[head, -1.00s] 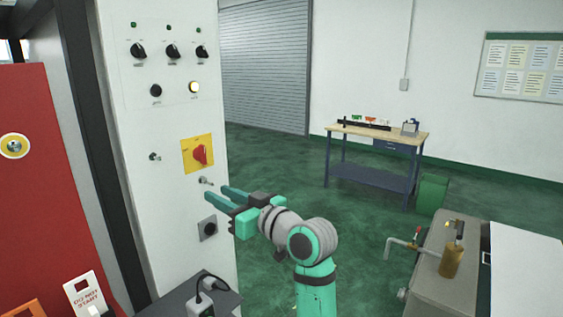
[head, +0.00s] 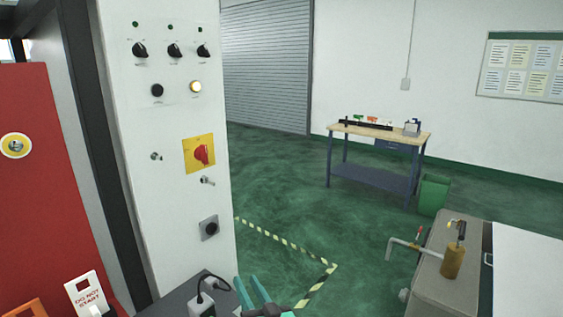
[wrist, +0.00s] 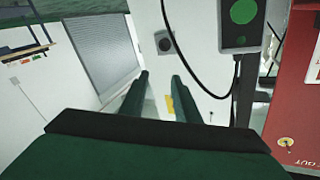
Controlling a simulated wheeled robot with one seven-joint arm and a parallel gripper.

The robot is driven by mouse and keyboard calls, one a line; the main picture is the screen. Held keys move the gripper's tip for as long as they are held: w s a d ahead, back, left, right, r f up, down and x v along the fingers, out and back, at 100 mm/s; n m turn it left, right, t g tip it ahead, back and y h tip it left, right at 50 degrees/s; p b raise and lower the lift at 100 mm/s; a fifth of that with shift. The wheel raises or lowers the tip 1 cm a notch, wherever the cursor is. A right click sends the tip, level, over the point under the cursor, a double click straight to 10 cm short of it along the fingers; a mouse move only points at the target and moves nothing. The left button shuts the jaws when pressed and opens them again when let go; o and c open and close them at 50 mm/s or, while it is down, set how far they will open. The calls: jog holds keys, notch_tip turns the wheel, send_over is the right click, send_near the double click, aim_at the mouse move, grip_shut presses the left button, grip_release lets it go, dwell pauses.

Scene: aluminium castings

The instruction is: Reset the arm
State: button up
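My gripper (head: 247,282) is low in the head view, at the bottom edge and just right of the grey ledge. Only its teal fingers and a little of the hand show there; the rest of my arm is out of frame. In the wrist view the two fingers of my gripper (wrist: 160,82) stand apart with nothing between them. The white control panel (head: 170,235) is beyond and to the left of the fingers, which look clear of it.
The panel carries a red switch on a yellow plate (head: 199,154), several knobs and a black square fitting (head: 209,228). A cabled box (head: 203,305) sits on the ledge. A red cabinet (head: 40,200) is left, a grey bench (head: 440,285) right. Green floor (head: 290,200) lies open between.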

jog(key=s+d+f+m+h, duration=0.2)
jog(key=s+d+f+h, duration=0.15)
jog(key=s+f, duration=0.7)
jog(key=s+d+f+m+h, duration=0.2)
jog(key=s+d+f+h, duration=0.15)
jog(key=s+f, duration=0.75)
jog(key=s+d+r+n, duration=0.1)
jog(key=s, duration=1.2)
jog(key=s+d+r+n+h, duration=0.1)
jog(key=s+r, duration=0.1)
jog(key=s, duration=1.1)
jog(key=shift+r+n+g+h, duration=0.15)
jog(key=shift+n+g+h, duration=0.15)
